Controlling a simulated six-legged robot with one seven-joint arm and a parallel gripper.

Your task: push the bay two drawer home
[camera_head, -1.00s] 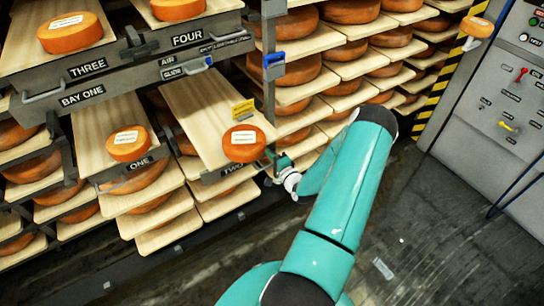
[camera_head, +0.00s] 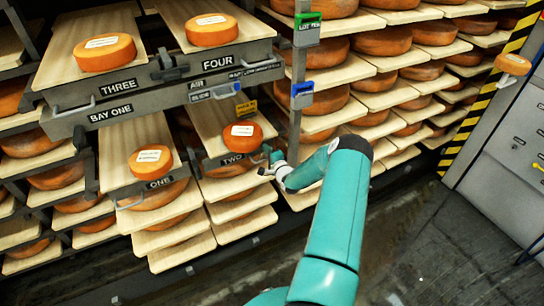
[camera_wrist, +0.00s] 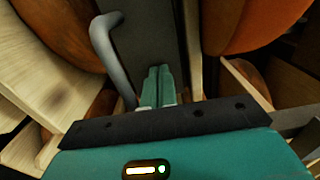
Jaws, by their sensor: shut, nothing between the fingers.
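The drawer labelled TWO (camera_head: 233,160) is below the FOUR drawer in the head view. It stands partly out, with its front set further back than that of drawer ONE. An orange cheese wheel (camera_head: 242,137) with a white label sits on its board near the front. My gripper (camera_head: 268,160) is at the right end of that front. In the wrist view my gripper (camera_wrist: 157,85) is shut and empty, its fingertips at a grey front panel (camera_wrist: 150,30), just right of a grey bar handle (camera_wrist: 106,48). I cannot tell whether they touch.
Drawer ONE (camera_head: 158,184) stands out at the left with its own cheese. Drawers THREE (camera_head: 118,87) and FOUR (camera_head: 217,64) overhang above. A grey post (camera_head: 297,75) with green and blue tags rises near my gripper. The floor in front is open.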

